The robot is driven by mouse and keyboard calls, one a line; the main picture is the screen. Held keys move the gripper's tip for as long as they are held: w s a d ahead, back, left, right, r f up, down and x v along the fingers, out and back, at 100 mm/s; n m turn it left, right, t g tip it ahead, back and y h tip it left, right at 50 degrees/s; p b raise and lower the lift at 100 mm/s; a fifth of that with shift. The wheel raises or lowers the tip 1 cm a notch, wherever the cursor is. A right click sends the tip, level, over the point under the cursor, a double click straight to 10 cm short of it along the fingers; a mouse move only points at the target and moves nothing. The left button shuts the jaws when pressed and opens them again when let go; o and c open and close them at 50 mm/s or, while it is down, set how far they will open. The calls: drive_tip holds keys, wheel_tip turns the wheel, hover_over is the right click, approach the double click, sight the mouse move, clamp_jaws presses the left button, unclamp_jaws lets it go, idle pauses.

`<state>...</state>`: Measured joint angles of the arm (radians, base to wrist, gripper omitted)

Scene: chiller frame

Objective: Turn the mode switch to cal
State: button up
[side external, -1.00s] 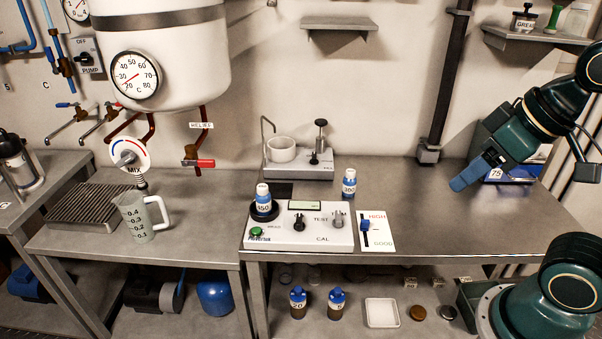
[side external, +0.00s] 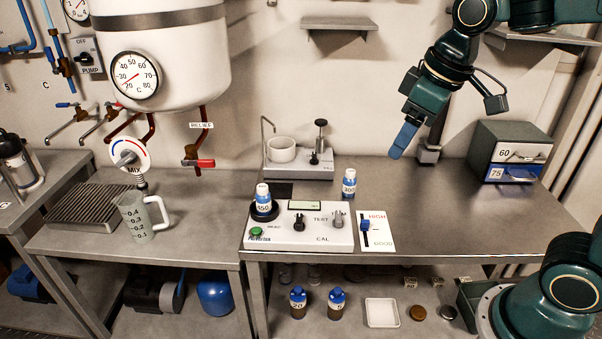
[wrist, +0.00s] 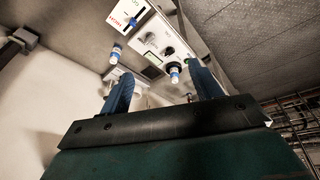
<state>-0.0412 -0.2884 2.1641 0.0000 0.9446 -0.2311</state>
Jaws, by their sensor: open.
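The white instrument box (side external: 262,238) sits at the bench front; it also shows upside down in the wrist view (wrist: 153,58). It has a black knob (side external: 299,222) and a grey knob (side external: 338,219) on its top. TEST and CAL are printed between and below them; I cannot tell for certain which knob is the mode switch or where it points. My gripper (side external: 403,141) is high above the bench, right of and behind the box, clear of everything. In the wrist view its two blue fingers (wrist: 162,85) are apart with nothing held.
A bottle marked 450 (side external: 263,196) stands on the box's round dark pad, and another bottle (side external: 349,183) stands behind the box. A HIGH/GOOD slider card (side external: 379,234) lies right of it. A two-drawer unit (side external: 512,148) is far right. The bench's right half is clear.

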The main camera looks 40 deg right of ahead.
drive_tip(key=w+a+f+n+g, duration=0.2)
drive_tip(key=w+f+n, duration=0.15)
drive_tip(key=w, duration=0.75)
drive_tip(key=n+g, duration=0.2)
hover_over(299, 218)
wheel_tip(299, 218, down, 12)
drive_tip(key=shift+r, duration=0.25)
drive_tip(key=shift+f, duration=0.1)
wheel_tip(299, 218, down, 14)
drive_tip(key=shift+r, duration=0.2)
drive_tip(key=c, duration=1)
